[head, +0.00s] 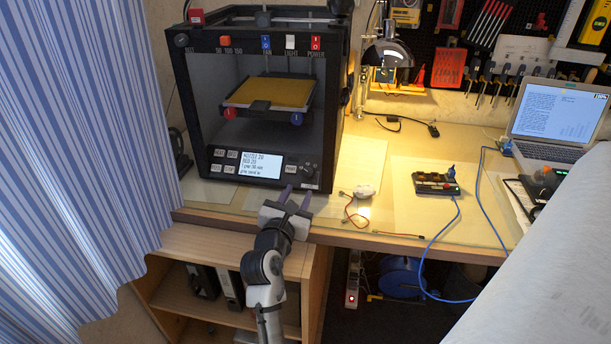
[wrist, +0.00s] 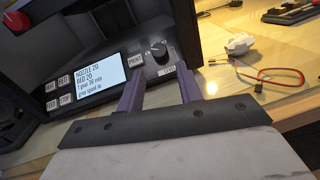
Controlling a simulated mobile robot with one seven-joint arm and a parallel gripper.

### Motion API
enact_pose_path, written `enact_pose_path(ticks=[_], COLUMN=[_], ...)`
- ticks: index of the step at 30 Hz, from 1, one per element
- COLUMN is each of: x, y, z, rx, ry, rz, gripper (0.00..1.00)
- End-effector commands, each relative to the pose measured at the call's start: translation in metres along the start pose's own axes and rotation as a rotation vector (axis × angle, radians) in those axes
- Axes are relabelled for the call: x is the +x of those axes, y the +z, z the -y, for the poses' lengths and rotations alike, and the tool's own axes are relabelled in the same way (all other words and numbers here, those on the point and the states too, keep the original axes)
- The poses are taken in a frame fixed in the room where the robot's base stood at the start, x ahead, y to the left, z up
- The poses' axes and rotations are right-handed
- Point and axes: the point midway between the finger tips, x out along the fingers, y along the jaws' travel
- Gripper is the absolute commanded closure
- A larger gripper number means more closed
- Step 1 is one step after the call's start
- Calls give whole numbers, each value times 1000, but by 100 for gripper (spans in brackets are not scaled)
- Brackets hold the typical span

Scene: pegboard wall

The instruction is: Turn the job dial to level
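The black 3D printer (head: 190,100) stands at the back left of the bench. The job dial is a dark round knob (head: 308,170) at the right end of its lower front panel, and it also shows in the wrist view (wrist: 158,51). A small light label sits just below the knob, too blurred to read surely. A PRINT label (wrist: 134,62) is left of the knob. Where the dial points is too small to tell. My gripper (head: 297,194) has its purple fingers apart and empty. In the wrist view the fingertips (wrist: 161,70) are below and in front of the knob, seemingly not touching it.
A lit screen (wrist: 97,72) and several buttons fill the panel's left part. Loose wires (head: 354,212) and a small white object (head: 365,191) lie right of the printer. A striped curtain (head: 85,150) hangs at left. The bench edge (head: 350,238) runs below my gripper.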

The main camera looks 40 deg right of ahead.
Motion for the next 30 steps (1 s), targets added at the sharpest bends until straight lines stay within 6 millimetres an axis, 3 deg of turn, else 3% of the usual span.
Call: enact_pose_path(ticks=[6,12,25,30], x=[43,69,79,79], y=[2,1,0,0], z=[-1,-1,-1,-1], rx=[-3,0,2,2], ry=[2,3,3,3], rz=[3,1,1,1], gripper=[64,64,64,84])
